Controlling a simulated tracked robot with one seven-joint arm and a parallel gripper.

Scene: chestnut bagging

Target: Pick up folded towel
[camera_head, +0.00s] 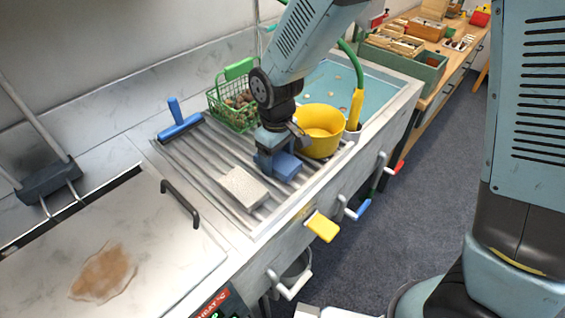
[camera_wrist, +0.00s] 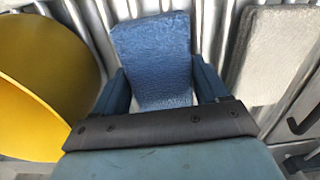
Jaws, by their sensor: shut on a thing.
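A blue folded towel (camera_head: 287,165) lies on the ribbed metal drainboard, just left of the yellow bowl. It also shows in the wrist view (camera_wrist: 152,62), where its textured surface fills the space between the fingers. My gripper (camera_head: 272,163) reaches down from above and is shut on the towel, with one finger on each side in the wrist view (camera_wrist: 158,88). A pale grey folded cloth or block (camera_head: 242,187) lies to the left on the same drainboard, and it also shows at the right of the wrist view (camera_wrist: 275,55).
The yellow bowl (camera_head: 320,131) stands close to my gripper on the right. A green wire basket (camera_head: 234,103) with brown chestnuts and a blue squeegee (camera_head: 180,127) are at the back. A green hose with a yellow nozzle (camera_head: 355,108) stands by the basin.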

